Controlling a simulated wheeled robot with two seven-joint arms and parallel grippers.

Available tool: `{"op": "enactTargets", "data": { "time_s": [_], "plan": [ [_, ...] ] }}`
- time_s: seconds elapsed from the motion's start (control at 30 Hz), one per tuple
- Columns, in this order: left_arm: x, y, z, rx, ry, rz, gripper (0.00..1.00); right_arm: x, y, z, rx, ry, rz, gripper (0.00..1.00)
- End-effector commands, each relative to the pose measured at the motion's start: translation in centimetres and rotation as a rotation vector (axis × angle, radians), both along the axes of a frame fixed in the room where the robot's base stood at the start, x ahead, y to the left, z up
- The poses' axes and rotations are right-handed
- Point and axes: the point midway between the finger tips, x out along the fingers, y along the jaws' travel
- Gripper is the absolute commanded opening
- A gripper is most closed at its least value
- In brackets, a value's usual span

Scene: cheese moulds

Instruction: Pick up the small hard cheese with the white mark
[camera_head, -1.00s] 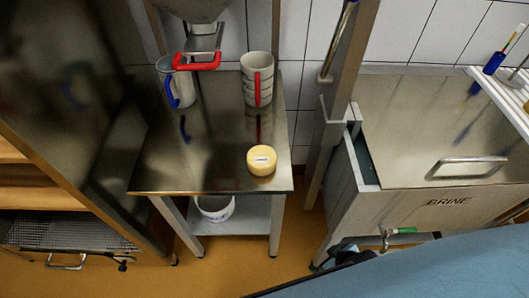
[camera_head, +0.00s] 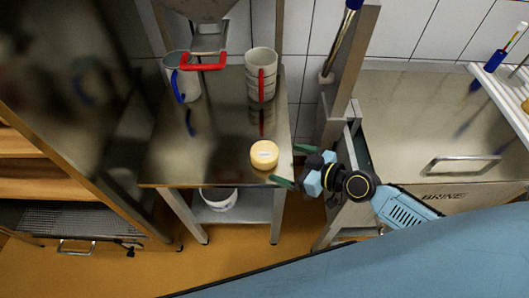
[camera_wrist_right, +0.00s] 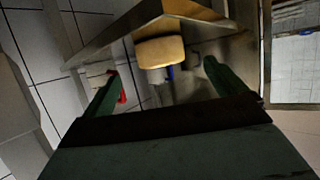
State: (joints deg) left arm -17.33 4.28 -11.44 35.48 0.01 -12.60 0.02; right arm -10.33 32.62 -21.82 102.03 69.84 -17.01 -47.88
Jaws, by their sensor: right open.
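The small hard cheese (camera_head: 264,160) is a pale yellow round block with a whitish mark on top. It sits near the front right corner of the steel table (camera_head: 215,150). My right gripper (camera_head: 284,165) is open and empty, just right of the cheese at the table's right edge. Its two green fingers point toward the cheese and do not visibly touch it. In the right wrist view the cheese (camera_wrist_right: 160,52) appears ahead, between the open fingers (camera_wrist_right: 161,68). My left gripper is out of view.
A stack of pale moulds with a red stripe (camera_head: 260,68) and a blue-handled jug (camera_head: 181,75) stand at the table's back. A red handle (camera_head: 203,62) hangs above. A steel post (camera_head: 345,70) and the brine tank (camera_head: 430,130) are to the right. The table's front left is clear.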

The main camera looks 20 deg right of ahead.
Motion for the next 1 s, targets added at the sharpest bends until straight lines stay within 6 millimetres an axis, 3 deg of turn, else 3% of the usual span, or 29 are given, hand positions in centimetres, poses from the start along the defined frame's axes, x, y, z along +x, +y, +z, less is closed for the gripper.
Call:
{"op": "enactTargets", "data": {
  "time_s": [0.1,0.37,0.63,1.0],
  "plan": [
    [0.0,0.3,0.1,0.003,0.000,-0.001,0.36,1.6,1.2,-0.8,0.002,0.000,-0.001,0.96],
    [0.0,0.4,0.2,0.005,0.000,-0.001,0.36,3.0,2.3,-1.4,0.001,0.001,0.000,0.96],
    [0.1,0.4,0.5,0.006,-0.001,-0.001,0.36,5.8,4.5,-2.5,0.001,0.001,-0.001,0.96],
    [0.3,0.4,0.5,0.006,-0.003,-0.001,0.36,6.4,5.0,-2.9,-0.001,0.002,0.001,0.94]
  ]
}}
